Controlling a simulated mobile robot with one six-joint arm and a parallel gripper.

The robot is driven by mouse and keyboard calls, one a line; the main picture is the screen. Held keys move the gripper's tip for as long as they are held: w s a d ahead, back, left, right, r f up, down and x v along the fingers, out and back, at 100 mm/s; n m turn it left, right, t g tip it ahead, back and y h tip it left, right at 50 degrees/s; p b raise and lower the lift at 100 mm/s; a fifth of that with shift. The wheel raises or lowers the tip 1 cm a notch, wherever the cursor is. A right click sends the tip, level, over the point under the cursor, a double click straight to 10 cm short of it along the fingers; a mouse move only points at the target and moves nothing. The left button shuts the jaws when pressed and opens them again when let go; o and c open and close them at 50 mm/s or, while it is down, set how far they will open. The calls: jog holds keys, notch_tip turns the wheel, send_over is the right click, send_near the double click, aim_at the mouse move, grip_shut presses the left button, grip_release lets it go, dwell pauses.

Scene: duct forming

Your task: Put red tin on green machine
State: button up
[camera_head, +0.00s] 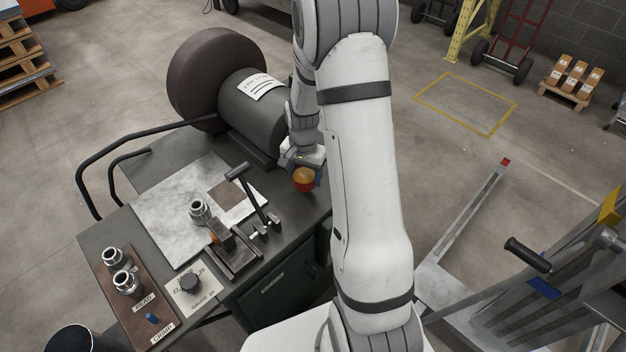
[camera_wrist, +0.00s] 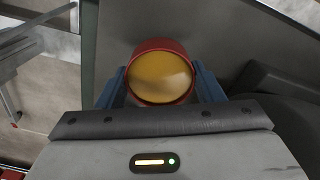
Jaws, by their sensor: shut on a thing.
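The red tin (camera_head: 303,181) has an orange-yellow inside or top. It is between the blue fingers of my gripper (camera_head: 304,175), above or at the right edge of the workbench; I cannot tell if it touches the bench. In the wrist view the red tin (camera_wrist: 162,74) faces the camera, with a blue finger of my gripper (camera_wrist: 161,86) on each side. No bright green machine shows. A dark grey-green machine (camera_head: 245,108) with a drum and white label stands at the back of the bench, left of my gripper.
The workbench (camera_head: 300,212) has a dark green cabinet (camera_head: 275,290) below. A grey lever machine (camera_head: 575,290) stands at right.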

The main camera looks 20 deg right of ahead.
aim_at(304, 185)
jog(key=shift+f, duration=2.25)
jog(key=shift+f, duration=0.2)
jog(key=o, duration=1.1)
jog(key=shift+r, duration=0.1)
jog(key=shift+o, duration=0.2)
notch_tip(304, 185, up, 12)
jog(key=shift+a+r+b, duration=0.1)
jog(key=shift+b, duration=0.25)
jog(key=s+a+r+n+t, duration=0.1)
jog(key=s+a+r+n, duration=0.2)
jog(key=s+r, duration=0.4)
jog(key=s+a+r+n+t, duration=0.1)
jog(key=s+a+r+n, duration=0.2)
jog(key=s, duration=1)
jog(key=shift+s+a+r+n+t, duration=0.2)
jog(key=shift+s+r+n+t, duration=0.15)
jog(key=shift+r+n, duration=1.5)
